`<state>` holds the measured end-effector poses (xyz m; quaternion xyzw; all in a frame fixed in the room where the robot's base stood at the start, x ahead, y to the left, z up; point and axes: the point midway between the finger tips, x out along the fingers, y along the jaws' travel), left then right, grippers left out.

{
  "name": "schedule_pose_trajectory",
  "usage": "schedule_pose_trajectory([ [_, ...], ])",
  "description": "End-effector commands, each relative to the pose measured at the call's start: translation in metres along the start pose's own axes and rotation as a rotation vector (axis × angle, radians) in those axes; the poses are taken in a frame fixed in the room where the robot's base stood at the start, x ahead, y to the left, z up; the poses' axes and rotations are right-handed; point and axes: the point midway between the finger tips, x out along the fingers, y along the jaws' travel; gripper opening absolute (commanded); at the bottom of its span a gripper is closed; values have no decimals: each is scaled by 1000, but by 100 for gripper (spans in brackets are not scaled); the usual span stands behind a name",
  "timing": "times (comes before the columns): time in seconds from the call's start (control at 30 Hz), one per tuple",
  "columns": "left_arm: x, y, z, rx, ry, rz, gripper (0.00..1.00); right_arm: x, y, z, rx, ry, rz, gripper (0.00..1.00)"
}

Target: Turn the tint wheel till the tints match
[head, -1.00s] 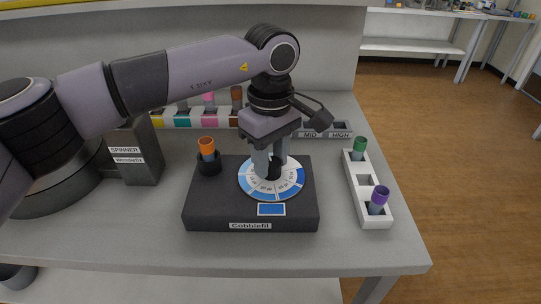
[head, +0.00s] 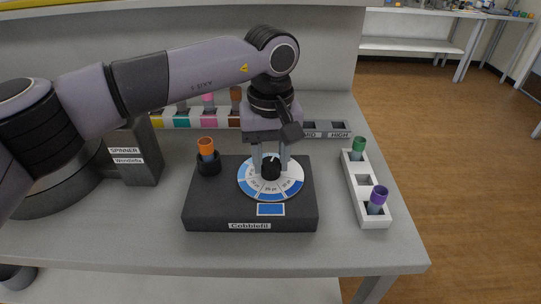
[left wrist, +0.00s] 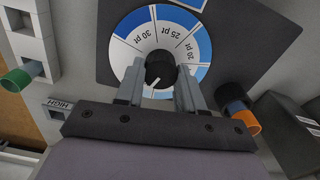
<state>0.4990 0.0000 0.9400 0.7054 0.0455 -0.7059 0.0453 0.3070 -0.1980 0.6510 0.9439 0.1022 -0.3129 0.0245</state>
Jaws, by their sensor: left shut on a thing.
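The tint wheel (head: 252,187) is a round dial with white numbered sectors and a rim of blue shades, on top of the black Cobblefil box (head: 215,212). A black knob (head: 271,169) with a white mark stands at its centre; it also shows in the left wrist view (left wrist: 160,66). A plain blue patch (head: 271,210) lies just in front of the wheel. My left gripper (head: 271,166) points down with its fingers on both sides of the knob, shut on it. The gripper also shows in the left wrist view (left wrist: 158,88). My right gripper is not in view.
An orange-capped tube (head: 206,149) stands in a black holder on the box's left. A white rack (head: 367,200) with green- and purple-capped tubes is at the right. The spinner (head: 137,155) stands left, and a row of coloured tubes is behind.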

Motion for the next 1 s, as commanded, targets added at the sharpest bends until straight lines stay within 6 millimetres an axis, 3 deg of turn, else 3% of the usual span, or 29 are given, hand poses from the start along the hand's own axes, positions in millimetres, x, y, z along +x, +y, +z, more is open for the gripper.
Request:
schedule_pose_trajectory([
  [0.4, -2, 0, -1, 6, 3, 3, 7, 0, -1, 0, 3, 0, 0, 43],
  [0.43, -2, 0, -1, 6, 4, 3, 41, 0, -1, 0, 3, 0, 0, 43],
  [0.5, -2, 0, -1, 5, 3, 3, 63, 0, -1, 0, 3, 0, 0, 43],
  [0.83, -3, 0, 0, 6, 2, 1, 63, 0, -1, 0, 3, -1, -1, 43],
  [1.0, -25, 1, -1, 6, 5, 3, 63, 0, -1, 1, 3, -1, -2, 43],
])
